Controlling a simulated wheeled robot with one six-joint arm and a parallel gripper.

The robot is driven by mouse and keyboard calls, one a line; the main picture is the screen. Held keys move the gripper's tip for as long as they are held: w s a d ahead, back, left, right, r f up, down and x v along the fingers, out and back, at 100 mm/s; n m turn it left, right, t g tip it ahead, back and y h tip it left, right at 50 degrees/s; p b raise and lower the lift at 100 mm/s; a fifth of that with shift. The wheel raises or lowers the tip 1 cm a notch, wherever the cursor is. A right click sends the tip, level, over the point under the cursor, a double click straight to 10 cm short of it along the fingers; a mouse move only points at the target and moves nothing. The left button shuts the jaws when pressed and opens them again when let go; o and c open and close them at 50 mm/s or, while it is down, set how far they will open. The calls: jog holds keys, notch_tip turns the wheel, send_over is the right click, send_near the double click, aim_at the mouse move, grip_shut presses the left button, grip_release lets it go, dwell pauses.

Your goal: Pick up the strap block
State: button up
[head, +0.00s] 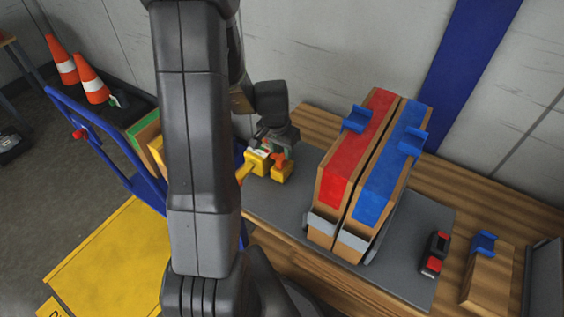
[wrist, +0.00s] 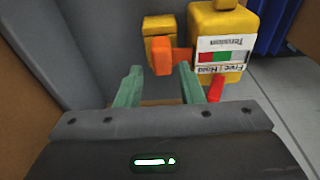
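A small yellow block (wrist: 160,55) with an orange piece (wrist: 172,60) on it, which looks like the strap block, is ahead of my gripper (wrist: 160,68) in the wrist view. My two green fingers are apart, with the orange piece just beyond and between their tips; I cannot tell whether they touch it. Beside it on the right is a larger yellow unit (wrist: 220,50) with a tension label marked Free and Hold and a red lever (wrist: 217,88). In the head view, my gripper (head: 277,145) is above the yellow block (head: 283,173), partly covering the yellow unit (head: 258,161).
Two tall cases with red (head: 358,150) and blue (head: 393,165) tops stand on the grey mat (head: 280,205) to the right. A black-red device (head: 435,254) lies farther right. A blue cart frame (head: 100,140) stands left. Bare mat lies in front of the yellow parts.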

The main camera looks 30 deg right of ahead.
aim_at(282, 157)
jog(key=shift+w+d+f, duration=0.15)
jog(key=shift+f, duration=0.7)
jog(key=shift+w+d+f, duration=0.1)
jog(key=shift+d+f, duration=0.05)
jog(key=shift+f, duration=0.75)
jog(key=shift+w+d+f, duration=0.15)
jog(key=shift+f, duration=0.7)
grip_shut()
